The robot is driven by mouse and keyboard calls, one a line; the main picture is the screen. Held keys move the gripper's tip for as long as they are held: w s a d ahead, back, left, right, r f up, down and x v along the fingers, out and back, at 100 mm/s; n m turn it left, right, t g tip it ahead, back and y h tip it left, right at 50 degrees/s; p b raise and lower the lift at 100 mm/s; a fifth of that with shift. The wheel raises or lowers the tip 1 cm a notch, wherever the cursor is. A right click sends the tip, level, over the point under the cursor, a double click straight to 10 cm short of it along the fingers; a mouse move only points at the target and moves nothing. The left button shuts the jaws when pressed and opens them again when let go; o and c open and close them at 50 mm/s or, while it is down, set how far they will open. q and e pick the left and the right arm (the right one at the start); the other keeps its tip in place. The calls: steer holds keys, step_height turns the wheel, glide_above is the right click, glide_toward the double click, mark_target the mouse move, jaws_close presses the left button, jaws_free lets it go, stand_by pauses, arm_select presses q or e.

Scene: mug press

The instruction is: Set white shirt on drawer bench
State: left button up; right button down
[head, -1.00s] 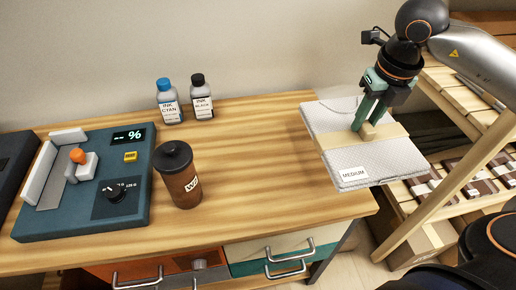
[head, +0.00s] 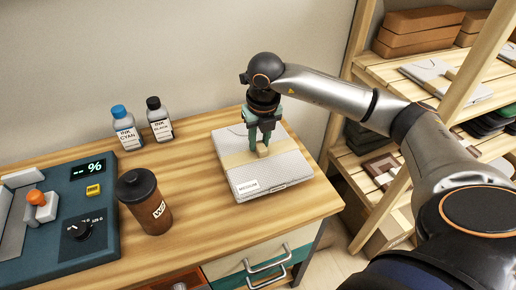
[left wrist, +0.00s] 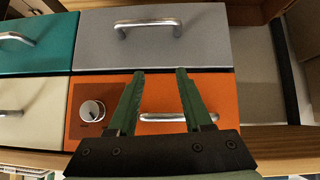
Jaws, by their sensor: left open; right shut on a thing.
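The folded white shirt (head: 282,172) has a tan band and a MEDIUM label. In the head view it is over the right part of the wooden top of the drawer bench (head: 205,208), lying flat. I cannot tell for sure whether it touches the top. My right gripper (head: 263,150) is above its middle, shut on the tan tab of the band. My left gripper (left wrist: 158,75) shows in the left wrist view, open and empty, in front of the orange drawer (left wrist: 222,100) with its metal handle and round knob.
Cyan and black ink bottles (head: 127,128) stand at the back of the bench. A brown lidded cup (head: 146,203) and a blue press device (head: 70,220) are to the left. Wooden shelves (head: 400,85) with folded shirts and boxes stand at the right.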

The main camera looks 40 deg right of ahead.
mark_target(258, 144)
step_height(258, 144, down, 4)
steer(key=shift+w+a+r, duration=0.1)
steer(key=shift+w+r, duration=0.05)
steer(key=shift+r, duration=0.1)
steer(key=shift+f, duration=0.2)
steer(key=c, duration=0.7)
jaws_free()
steer(key=shift+r, duration=0.1)
steer(key=shift+o, duration=0.2)
